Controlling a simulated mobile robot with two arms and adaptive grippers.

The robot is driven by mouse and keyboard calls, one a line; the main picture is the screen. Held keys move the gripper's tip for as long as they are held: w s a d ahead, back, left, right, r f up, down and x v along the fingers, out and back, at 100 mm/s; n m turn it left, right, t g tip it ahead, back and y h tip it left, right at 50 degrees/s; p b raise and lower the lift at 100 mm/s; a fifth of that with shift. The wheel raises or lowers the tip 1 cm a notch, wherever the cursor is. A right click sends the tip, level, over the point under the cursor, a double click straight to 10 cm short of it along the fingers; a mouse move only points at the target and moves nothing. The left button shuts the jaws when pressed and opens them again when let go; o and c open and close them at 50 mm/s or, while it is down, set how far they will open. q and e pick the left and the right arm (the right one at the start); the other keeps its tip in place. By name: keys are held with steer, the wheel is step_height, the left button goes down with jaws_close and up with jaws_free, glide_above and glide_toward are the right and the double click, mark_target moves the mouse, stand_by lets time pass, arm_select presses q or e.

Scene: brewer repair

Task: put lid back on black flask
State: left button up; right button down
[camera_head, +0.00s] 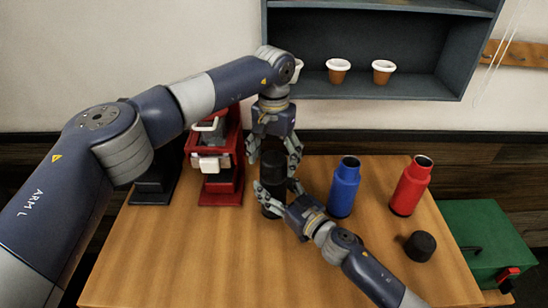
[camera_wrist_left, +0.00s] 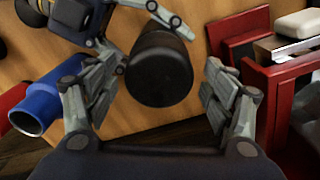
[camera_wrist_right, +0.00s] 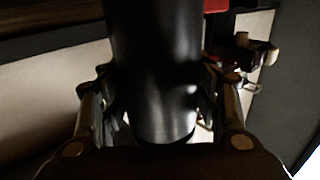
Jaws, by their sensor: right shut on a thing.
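The black flask (camera_head: 271,168) stands upright near the middle of the table. A dark, smooth, closed top shows on it in the left wrist view (camera_wrist_left: 160,78), so a lid appears to sit on it; whether it is fastened I cannot tell. My right gripper (camera_head: 274,190) is shut around the flask's lower body, which fills the middle of the right wrist view (camera_wrist_right: 155,70). My left gripper (camera_head: 274,160) points down over the flask's top. Its fingers are spread either side of the top, with gaps, in the left wrist view (camera_wrist_left: 163,80).
A blue flask (camera_head: 343,190) and a red flask (camera_head: 410,188) stand open to the right. A loose dark lid (camera_head: 420,245) lies in front of the red one. A red brewer (camera_head: 222,185) stands left. A green toolbox (camera_head: 485,240) is beyond the table's right edge.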

arm_select(q)
steer(key=shift+r, duration=2.25)
steer(key=shift+c, duration=0.3)
